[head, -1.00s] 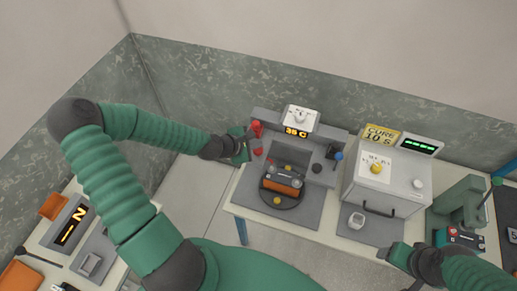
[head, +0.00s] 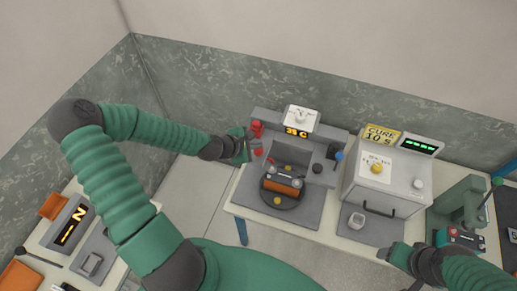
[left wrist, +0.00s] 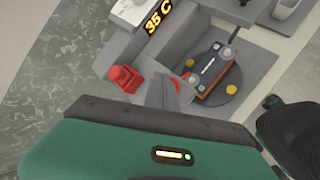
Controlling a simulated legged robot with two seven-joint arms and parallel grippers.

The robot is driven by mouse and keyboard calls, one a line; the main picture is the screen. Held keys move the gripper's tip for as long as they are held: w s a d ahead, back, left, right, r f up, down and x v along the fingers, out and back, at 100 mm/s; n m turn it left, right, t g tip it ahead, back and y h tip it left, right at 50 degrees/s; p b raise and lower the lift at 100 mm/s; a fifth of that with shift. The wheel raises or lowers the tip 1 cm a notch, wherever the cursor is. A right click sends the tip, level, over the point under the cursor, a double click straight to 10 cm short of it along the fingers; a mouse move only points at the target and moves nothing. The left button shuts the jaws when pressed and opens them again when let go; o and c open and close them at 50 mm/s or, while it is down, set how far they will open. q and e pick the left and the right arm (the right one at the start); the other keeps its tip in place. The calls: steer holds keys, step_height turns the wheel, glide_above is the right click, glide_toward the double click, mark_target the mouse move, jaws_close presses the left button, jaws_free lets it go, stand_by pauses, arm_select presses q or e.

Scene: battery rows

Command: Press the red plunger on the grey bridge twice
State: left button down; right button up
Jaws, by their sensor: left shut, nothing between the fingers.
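The red plunger (head: 257,127) stands at the left end of the grey bridge (head: 275,122). It also shows in the left wrist view (left wrist: 123,78), uncovered. A second, smaller red part (head: 258,152) sits lower on the bridge's left side; in the left wrist view my finger partly hides it. My left gripper (head: 247,150) is shut and empty, just left of the bridge and below the plunger in the head picture. I see a gap between finger and plunger in the wrist view. My right gripper (head: 388,253) is at the lower right; its fingers are unclear.
A battery (head: 284,184) lies on a dark round plate under the bridge. A blue-knobbed lever (head: 338,156) is at the bridge's right. A grey box (head: 390,183) with a CURE sign stands further right. The floor left of the table is clear.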

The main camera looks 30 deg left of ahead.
mark_target(257, 151)
arm_select(q)
steer(key=shift+f, duration=0.2)
steer(key=shift+s+f+b, duration=0.1)
steer(key=shift+f+b, duration=0.65)
steer(key=shift+f, duration=0.3)
stand_by(0.8)
steer(key=shift+r, duration=0.1)
steer(key=shift+r+p, duration=1.35)
steer(key=shift+p, duration=0.05)
steer(key=shift+r, duration=0.1)
step_height(257, 151, up, 5)
steer(key=p, duration=0.5)
steer(key=shift+d, duration=0.1)
stand_by(1.8)
